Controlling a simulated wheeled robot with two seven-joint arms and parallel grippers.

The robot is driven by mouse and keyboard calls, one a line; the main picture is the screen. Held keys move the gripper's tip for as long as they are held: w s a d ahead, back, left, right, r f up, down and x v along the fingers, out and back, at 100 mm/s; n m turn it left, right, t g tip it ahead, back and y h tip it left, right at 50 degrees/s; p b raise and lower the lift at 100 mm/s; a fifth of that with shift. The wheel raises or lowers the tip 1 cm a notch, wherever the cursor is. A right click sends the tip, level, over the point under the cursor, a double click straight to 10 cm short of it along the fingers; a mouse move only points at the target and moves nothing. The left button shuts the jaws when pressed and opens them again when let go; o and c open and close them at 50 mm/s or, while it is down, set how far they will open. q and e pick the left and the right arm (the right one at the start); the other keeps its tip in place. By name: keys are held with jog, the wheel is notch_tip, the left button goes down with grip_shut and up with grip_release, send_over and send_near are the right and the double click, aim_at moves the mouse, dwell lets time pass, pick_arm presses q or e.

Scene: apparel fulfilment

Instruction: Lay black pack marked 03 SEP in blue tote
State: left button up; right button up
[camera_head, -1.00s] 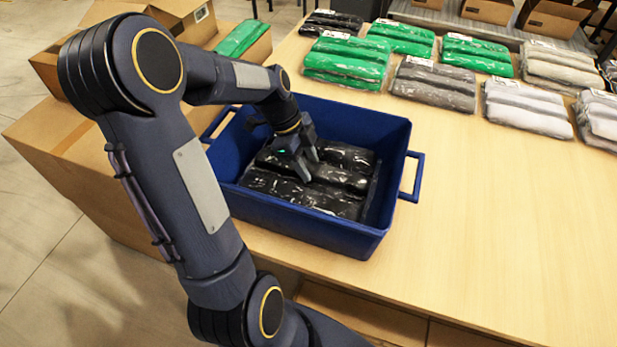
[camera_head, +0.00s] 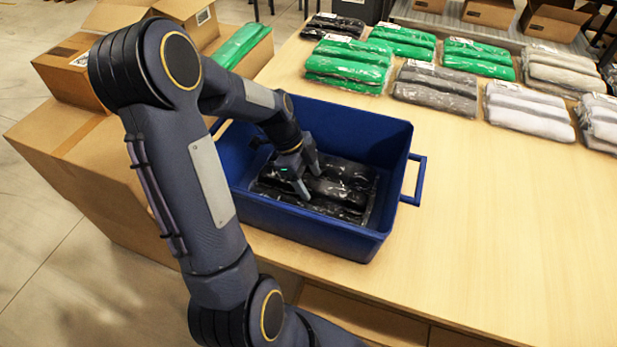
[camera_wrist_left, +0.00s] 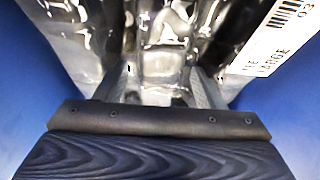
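The black pack (camera_head: 345,188) lies in shiny clear film inside the blue tote (camera_head: 300,232), low between its walls. My left gripper (camera_head: 306,184) reaches down into the tote and is shut on the pack. In the left wrist view its two fingers stand apart with the wrinkled film of the pack (camera_wrist_left: 165,45) between them. A white label (camera_wrist_left: 275,40) there shows a barcode, "LARGE" and "03"; the rest of its print is cut off. The fingertips are partly hidden by the film. My right gripper is not in view.
Green packs (camera_head: 347,65), grey packs (camera_head: 436,88) and pale packs (camera_head: 530,110) lie in rows at the back of the table (camera_head: 490,220). Cardboard boxes (camera_head: 70,150) stand left of the tote. The table right of the tote is clear.

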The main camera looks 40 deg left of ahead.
pick_arm(q)
jog(key=shift+r, duration=0.25)
jog(key=v, duration=1.1)
jog(key=shift+r+p, duration=0.35)
jog(key=shift+p, duration=0.1)
jog(key=shift+a, duration=0.1)
jog(key=s+d+r+n+t+p, duration=0.2)
jog(key=s+d+r+n, duration=0.1)
jog(key=s+d+n, duration=0.4)
jog(key=s+d+r+n+t+p, duration=0.2)
jog(key=s+d+r+n, duration=0.1)
jog(key=s+d+n, duration=0.4)
jog(key=d+n, duration=0.2)
jog(key=shift+d+y, duration=0.3)
